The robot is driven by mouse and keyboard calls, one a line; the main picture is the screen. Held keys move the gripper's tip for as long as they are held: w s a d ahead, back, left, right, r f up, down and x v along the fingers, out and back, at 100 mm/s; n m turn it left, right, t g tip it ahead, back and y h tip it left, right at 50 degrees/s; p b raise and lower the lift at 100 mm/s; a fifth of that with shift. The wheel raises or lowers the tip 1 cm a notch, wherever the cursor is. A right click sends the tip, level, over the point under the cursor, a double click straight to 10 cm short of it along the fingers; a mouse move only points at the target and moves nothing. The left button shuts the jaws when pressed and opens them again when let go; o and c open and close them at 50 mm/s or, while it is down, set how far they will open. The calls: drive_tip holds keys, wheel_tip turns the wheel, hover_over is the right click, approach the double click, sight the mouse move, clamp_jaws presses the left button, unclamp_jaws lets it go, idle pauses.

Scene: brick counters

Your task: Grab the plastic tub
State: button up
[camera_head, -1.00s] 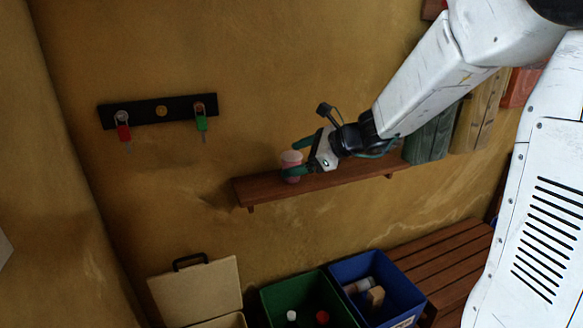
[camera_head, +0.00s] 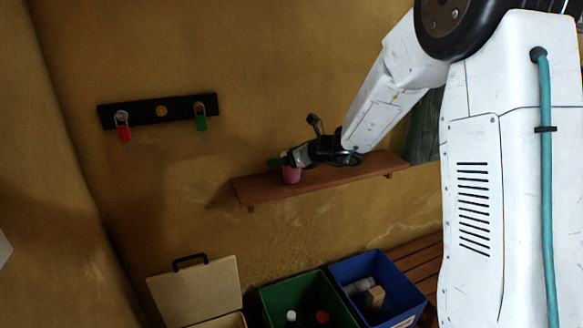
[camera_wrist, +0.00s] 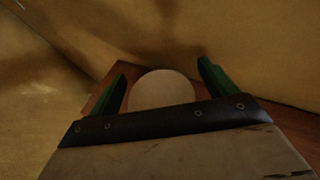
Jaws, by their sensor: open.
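The plastic tub (camera_head: 291,175) is small and pink and stands upright near the left end of the wooden wall shelf (camera_head: 345,177). In the wrist view its pale round top (camera_wrist: 161,90) lies between the two green fingers. My gripper (camera_head: 280,161) is open at the top of the tub in the head view, and its dark body hides part of the tub. The wrist view also shows my gripper (camera_wrist: 162,72), with a finger on each side of the tub. I cannot tell whether either finger touches it.
The ochre wall (camera_head: 260,60) is close behind the shelf. A black rack (camera_head: 180,111) with red and green padlocks hangs at upper left. Below stand a green bin (camera_head: 270,305), a blue bin (camera_head: 403,290) and a cream box with a raised lid (camera_head: 205,292).

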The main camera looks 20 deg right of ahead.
drive_tip(key=c, duration=1)
drive_tip(key=shift+c, duration=0.2)
